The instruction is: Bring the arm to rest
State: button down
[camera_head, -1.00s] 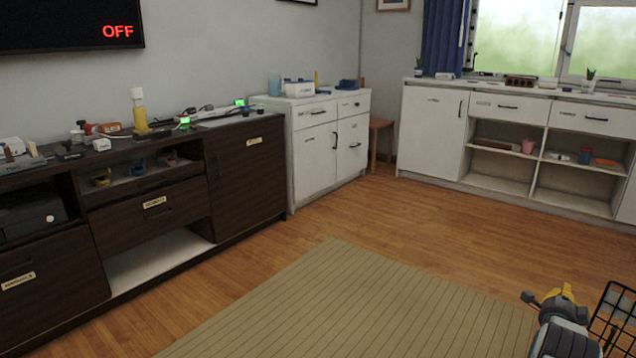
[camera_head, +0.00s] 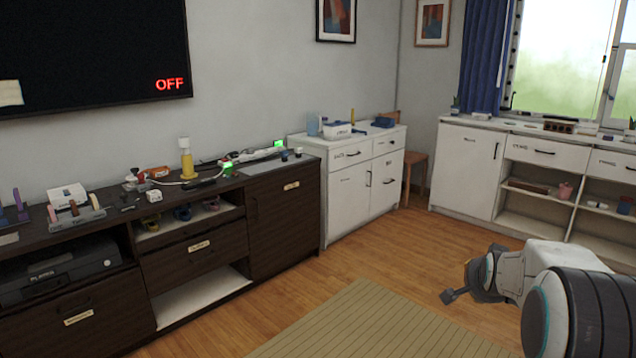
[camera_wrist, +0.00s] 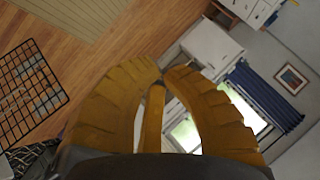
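My arm shows at the lower right of the head view, with its white and dark links held over the floor. The yellow fingers do not show there. In the wrist view my gripper (camera_wrist: 162,72) has its two yellow fingers curving together, with their tips about touching. A narrow yellow strip shows between them lower down; I cannot tell if it is part of the gripper. I see no separate object held at the tips. Floor and cabinets lie beyond the fingers.
White cabinets (camera_head: 352,195) stand at the back and more white units (camera_head: 466,170) at the right. A striped rug (camera_head: 365,325) lies on open wooden floor.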

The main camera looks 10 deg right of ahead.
jog(key=s+a+r+n+g+y+p, duration=0.2)
jog(key=s+a+r+n+p, duration=0.4)
jog(key=s+a, duration=0.4)
jog(key=s+a+r+n+g+y+p, duration=0.1)
jog(key=s+a+r+n+y+p, duration=0.15)
jog(key=s+a+r+p, duration=0.65)
jog(key=s+a+r+n+g+p, duration=0.1)
jog(key=s+a+n, duration=0.3)
jog(key=s, duration=0.9)
jog(key=shift+n+g+p, duration=0.45)
jog(key=shift+g+p, duration=0.4)
jog(key=shift+g, duration=0.05)
